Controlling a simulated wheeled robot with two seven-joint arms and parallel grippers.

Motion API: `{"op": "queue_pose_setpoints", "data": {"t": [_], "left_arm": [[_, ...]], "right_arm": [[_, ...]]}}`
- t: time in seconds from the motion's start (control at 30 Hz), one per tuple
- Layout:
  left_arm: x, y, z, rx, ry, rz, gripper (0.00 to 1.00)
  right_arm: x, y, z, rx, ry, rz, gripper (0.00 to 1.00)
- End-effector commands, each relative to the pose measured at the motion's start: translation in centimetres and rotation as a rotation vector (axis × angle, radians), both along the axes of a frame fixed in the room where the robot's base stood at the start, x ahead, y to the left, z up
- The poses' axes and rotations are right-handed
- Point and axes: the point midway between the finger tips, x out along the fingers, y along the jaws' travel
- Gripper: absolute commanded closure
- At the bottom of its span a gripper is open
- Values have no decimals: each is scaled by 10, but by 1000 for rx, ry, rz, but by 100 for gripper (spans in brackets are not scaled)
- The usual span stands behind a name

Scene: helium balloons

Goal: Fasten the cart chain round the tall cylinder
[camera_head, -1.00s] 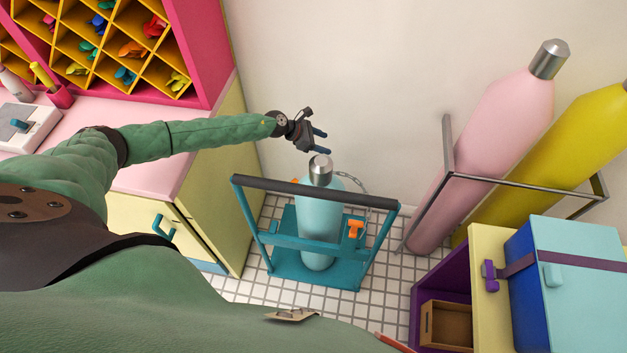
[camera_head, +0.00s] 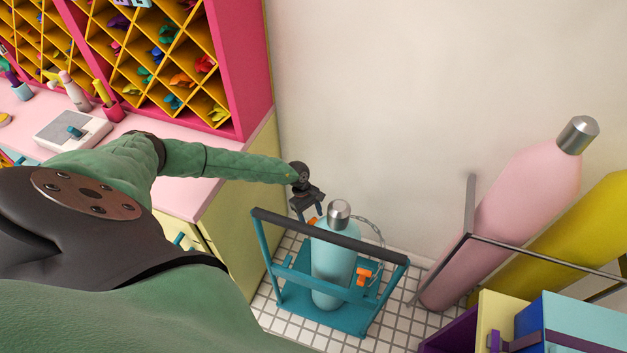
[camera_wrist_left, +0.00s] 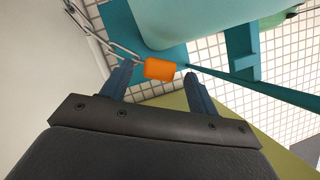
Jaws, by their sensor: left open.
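A pale blue cylinder (camera_head: 333,265) with a silver cap stands upright in the teal cart (camera_head: 335,237). The cart chain (camera_head: 378,233) loops behind it on the wall side. In the left wrist view the chain (camera_wrist_left: 105,42) runs to an orange end piece (camera_wrist_left: 159,69). A second orange piece (camera_head: 364,274) sits at the cart's right side. My left gripper (camera_head: 311,214) is over the cart's back left corner, beside the cylinder. Its jaws (camera_wrist_left: 157,76) are open, with the orange end piece between or just beyond the fingertips; contact is unclear. My right gripper is out of view.
A pink cylinder (camera_head: 520,205) and a yellow cylinder (camera_head: 575,230) stand behind a metal rail at right. A pink-topped counter (camera_head: 190,195) stands left of the cart. A blue box (camera_head: 580,325) is at lower right. Tiled floor surrounds the cart.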

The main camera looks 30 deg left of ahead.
Motion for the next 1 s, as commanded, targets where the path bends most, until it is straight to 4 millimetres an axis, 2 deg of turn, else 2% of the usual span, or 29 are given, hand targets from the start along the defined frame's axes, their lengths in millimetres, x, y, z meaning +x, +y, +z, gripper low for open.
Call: {"op": "queue_pose_setpoints", "data": {"t": [0.03,0.3,0.67,0.9,1.0], "left_arm": [[-1,-3,-3,1,3,1,40],[-3,-10,-25,0,2,1,40],[-3,-11,-29,0,0,1,40],[-3,-11,-28,0,0,1,85],[-3,-11,-28,0,0,1,100]], "right_arm": [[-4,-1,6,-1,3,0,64],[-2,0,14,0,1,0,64],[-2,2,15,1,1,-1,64],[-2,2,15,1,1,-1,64],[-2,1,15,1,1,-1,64]]}}
